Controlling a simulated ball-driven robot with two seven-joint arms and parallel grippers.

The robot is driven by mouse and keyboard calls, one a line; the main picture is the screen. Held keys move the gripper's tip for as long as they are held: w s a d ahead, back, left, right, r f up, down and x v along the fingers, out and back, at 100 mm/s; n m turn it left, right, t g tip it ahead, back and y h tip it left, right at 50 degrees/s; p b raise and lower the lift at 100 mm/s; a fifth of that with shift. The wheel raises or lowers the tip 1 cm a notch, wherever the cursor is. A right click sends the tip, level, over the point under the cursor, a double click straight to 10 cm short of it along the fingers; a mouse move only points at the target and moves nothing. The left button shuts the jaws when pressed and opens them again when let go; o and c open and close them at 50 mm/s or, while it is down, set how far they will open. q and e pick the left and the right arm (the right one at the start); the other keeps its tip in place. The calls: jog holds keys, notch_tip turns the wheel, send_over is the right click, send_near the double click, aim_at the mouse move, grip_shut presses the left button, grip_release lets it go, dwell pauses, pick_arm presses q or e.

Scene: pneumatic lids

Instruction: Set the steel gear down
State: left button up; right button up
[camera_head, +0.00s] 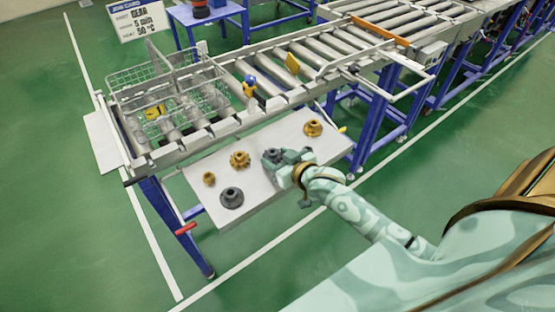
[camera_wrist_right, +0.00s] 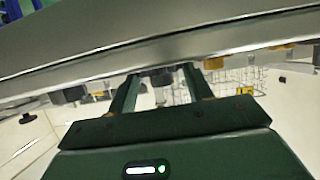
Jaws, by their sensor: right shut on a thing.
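The steel gear (camera_head: 271,154) is dark grey and sits between the fingers of my right gripper (camera_head: 279,157), over the middle of the white side shelf in the head view. My right gripper is shut on it and partly hides it. In the right wrist view the two fingers (camera_wrist_right: 160,88) close around a dark piece of the gear (camera_wrist_right: 157,73). I cannot tell whether the gear touches the shelf (camera_head: 268,196). My left gripper is not in view.
A second dark grey gear (camera_head: 231,197) and brass gears (camera_head: 240,160), (camera_head: 209,179), (camera_head: 313,129) stand on the shelf. A wire basket (camera_head: 160,95) rests on the roller conveyor (camera_head: 310,55) behind. Bare shelf lies in front of my right gripper.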

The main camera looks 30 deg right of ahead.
jog(key=shift+r, duration=0.15)
jog(key=o, duration=1.2)
jog(key=shift+c, duration=0.2)
jog(key=a+p+v, duration=0.1)
jog(key=p+v, duration=0.1)
jog(key=v, duration=1)
jog(key=shift+d+p, duration=0.35)
jog(key=shift+d, duration=0.1)
